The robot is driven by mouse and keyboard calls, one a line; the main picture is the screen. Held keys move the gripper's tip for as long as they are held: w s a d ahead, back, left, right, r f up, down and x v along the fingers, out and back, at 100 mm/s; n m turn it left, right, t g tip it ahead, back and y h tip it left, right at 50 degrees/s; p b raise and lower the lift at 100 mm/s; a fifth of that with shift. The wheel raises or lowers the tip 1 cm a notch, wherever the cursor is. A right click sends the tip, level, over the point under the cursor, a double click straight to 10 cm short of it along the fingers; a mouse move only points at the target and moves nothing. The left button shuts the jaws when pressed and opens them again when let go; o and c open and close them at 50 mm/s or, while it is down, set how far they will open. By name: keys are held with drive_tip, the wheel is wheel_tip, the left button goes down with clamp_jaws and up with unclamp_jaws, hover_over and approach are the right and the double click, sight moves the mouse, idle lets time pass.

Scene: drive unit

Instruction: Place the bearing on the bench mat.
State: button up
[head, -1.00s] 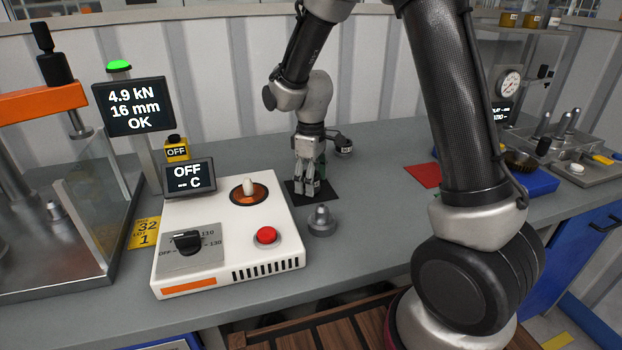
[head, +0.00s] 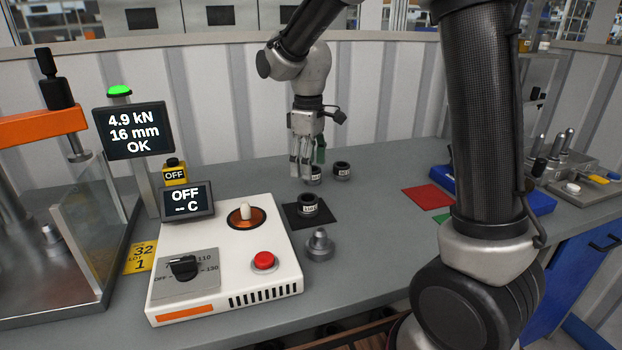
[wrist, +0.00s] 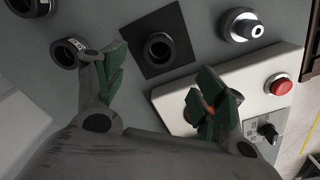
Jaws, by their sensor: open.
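A dark ring-shaped bearing (head: 309,205) with a pale label sits on the black square mat (head: 292,217) on the bench. In the wrist view the bearing (wrist: 160,48) rests within the mat (wrist: 144,18), its bore visible. My gripper (head: 303,168) is open and empty, behind and above the mat and apart from the bearing. In the wrist view my gripper's (wrist: 160,82) green-padded fingers are spread wide with nothing between them.
Two similar dark rings (head: 314,175) (head: 342,171) stand behind the mat, one close by my fingers. A white heater box (head: 225,265) and a grey stepped metal piece (head: 320,245) are near the mat. A red mat (head: 428,197) lies right; bench between is clear.

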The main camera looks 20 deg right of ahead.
drive_tip(key=s+d+r+m+t, duration=0.2)
drive_tip(key=s+d+r+m, duration=0.3)
drive_tip(key=s+d+r, duration=0.6)
drive_tip(key=s+d+f+m+t, duration=0.1)
drive_tip(key=s+d+m, duration=0.1)
drive_tip(key=s, duration=0.5)
drive_tip(key=s+d+f+m+t, duration=0.1)
drive_tip(key=s+m, duration=0.2)
drive_tip(key=s, duration=0.4)
drive_tip(key=shift+d+f, duration=0.25)
drive_tip(key=shift+d, duration=0.1)
